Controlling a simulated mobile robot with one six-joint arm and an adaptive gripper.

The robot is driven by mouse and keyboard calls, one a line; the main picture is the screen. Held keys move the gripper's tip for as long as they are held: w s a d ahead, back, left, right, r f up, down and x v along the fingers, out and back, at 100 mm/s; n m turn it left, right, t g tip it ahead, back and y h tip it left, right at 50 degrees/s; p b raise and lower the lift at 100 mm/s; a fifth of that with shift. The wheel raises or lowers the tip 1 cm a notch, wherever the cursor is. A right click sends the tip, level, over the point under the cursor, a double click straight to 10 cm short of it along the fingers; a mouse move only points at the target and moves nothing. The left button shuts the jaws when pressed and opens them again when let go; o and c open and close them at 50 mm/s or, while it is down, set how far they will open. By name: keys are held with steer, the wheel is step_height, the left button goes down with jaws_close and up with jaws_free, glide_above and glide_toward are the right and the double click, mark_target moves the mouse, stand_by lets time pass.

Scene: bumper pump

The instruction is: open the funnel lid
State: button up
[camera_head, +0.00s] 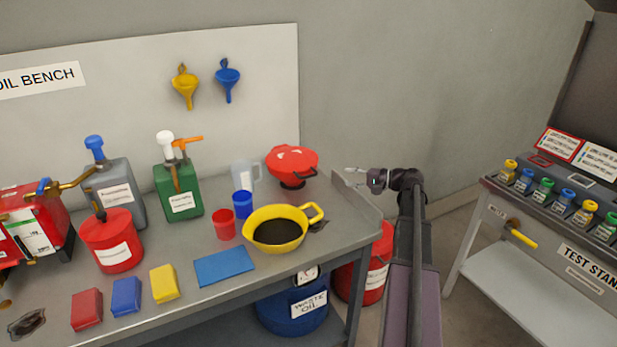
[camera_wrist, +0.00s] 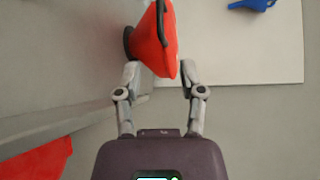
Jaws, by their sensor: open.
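A red funnel (camera_head: 291,169) stands on a dark base at the right back of the bench. Its red lid (camera_head: 292,155) lies across the top and looks closed; the hinge cannot be made out. The red funnel also shows in the wrist view (camera_wrist: 150,45), tipped sideways by the camera's roll, with a dark bar along its lid side. My gripper (camera_head: 351,176) is open and empty, just right of the funnel and apart from it. In the wrist view the funnel lies ahead of and between the two fingertips (camera_wrist: 160,72); I see no clear contact.
A clear jug (camera_head: 243,175) stands left of the funnel, and a yellow drain pan (camera_head: 278,235) stands in front. Yellow (camera_head: 185,84) and blue (camera_head: 228,78) funnels hang on the backboard. The wall side right of the funnel is clear.

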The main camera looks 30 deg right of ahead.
mark_target(312, 176)
steer(key=b+x, duration=0.1)
steer(key=x, duration=1.2)
steer(key=shift+w+a+b, duration=0.2)
steer(key=shift+a+b, duration=0.1)
steer(key=shift+b, duration=0.1)
steer(key=shift+c, duration=0.2)
jaws_close()
